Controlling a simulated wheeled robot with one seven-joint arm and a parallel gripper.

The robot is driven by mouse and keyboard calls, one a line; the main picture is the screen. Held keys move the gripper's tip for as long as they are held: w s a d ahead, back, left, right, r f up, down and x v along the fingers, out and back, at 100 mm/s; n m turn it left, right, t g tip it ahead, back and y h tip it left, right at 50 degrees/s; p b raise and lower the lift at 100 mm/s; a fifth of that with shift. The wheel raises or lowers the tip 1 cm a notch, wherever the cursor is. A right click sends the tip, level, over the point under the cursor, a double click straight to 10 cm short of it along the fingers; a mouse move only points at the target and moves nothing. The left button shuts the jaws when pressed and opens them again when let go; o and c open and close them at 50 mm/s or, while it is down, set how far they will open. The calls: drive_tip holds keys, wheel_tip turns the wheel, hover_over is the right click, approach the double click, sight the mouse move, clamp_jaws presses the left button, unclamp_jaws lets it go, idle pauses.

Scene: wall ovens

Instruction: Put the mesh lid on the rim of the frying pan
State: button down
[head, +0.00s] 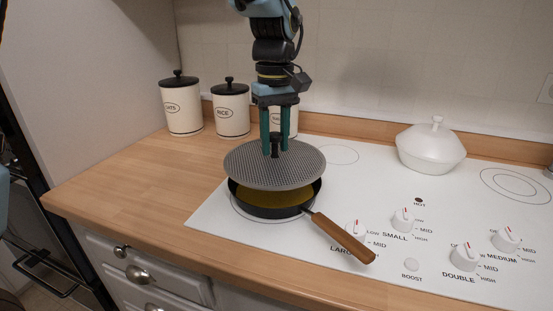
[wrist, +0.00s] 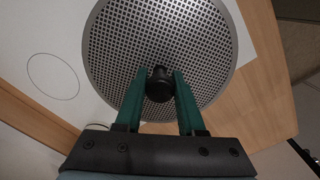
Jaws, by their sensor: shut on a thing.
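The grey mesh lid (head: 240,160) is held roughly level above the frying pan (head: 270,211), with a gap between them at the front. In the wrist view, the lid (wrist: 125,40) fills the top middle. My gripper (head: 275,152) is shut on the lid's black knob (wrist: 158,84), its two green fingers on either side of it. The black pan has a brown wooden handle (head: 343,237) pointing front right and something yellow-brown inside. The pan's back rim is hidden behind the lid.
The pan sits on the white cooktop (head: 370,195), over a burner ring at its left front. A white lidded pot (head: 430,150) stands at the back right. Several control knobs (head: 403,220) lie right of the handle. Canisters (head: 231,110) line the back left; the wooden counter (head: 130,185) is clear.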

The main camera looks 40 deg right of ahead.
sight(275, 156)
drive_tip(key=shift+f+p, duration=0.35)
drive_tip(key=shift+f, duration=1.8)
drive_tip(key=c, duration=0.5)
unclamp_jaws()
drive_tip(key=shift+f, duration=0.1)
wheel_tip(275, 156, up, 12)
drive_tip(key=shift+r+b, duration=0.1)
drive_tip(key=shift+b, duration=0.6)
